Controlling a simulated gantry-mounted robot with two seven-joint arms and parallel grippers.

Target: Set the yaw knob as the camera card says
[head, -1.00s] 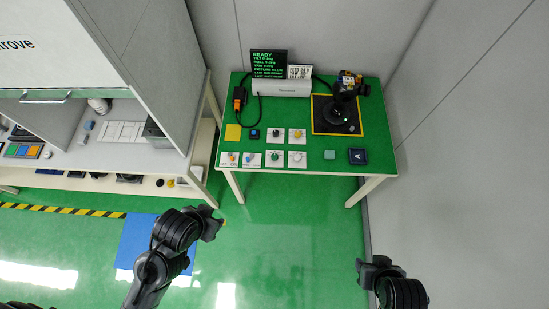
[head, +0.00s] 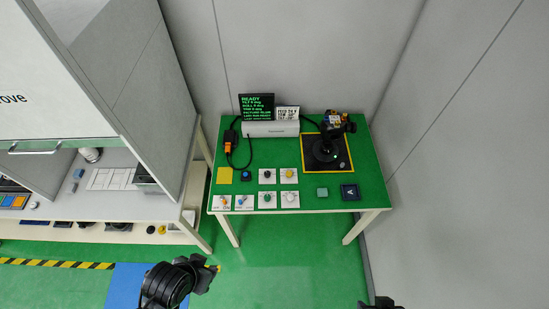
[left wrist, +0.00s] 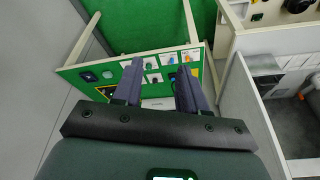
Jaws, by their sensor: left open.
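Several knobs on white plates sit on the green table: a black knob (head: 267,176), a yellow knob (head: 289,174), a green knob (head: 267,198) and a white knob (head: 289,198). Their labels are too small to read, so I cannot tell which is yaw. A white card (head: 287,113) with unreadable print stands beside the dark screen (head: 256,107), which shows READY. The camera gimbal (head: 327,150) stands on a black, yellow-edged base. My left gripper (head: 212,271) is in front of the table, apart from the knobs; its open, empty fingers show in the left wrist view (left wrist: 157,85). My right gripper (head: 381,303) is mostly cut off at the bottom edge.
Two switches (head: 232,202), a yellow pad (head: 224,175), a blue button (head: 246,175), a green block (head: 322,192) and a dark blue tile (head: 350,192) share the table. An orange device (head: 230,136) with a cable lies at the left. A cabinet bench (head: 95,205) stands left; a wall is right.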

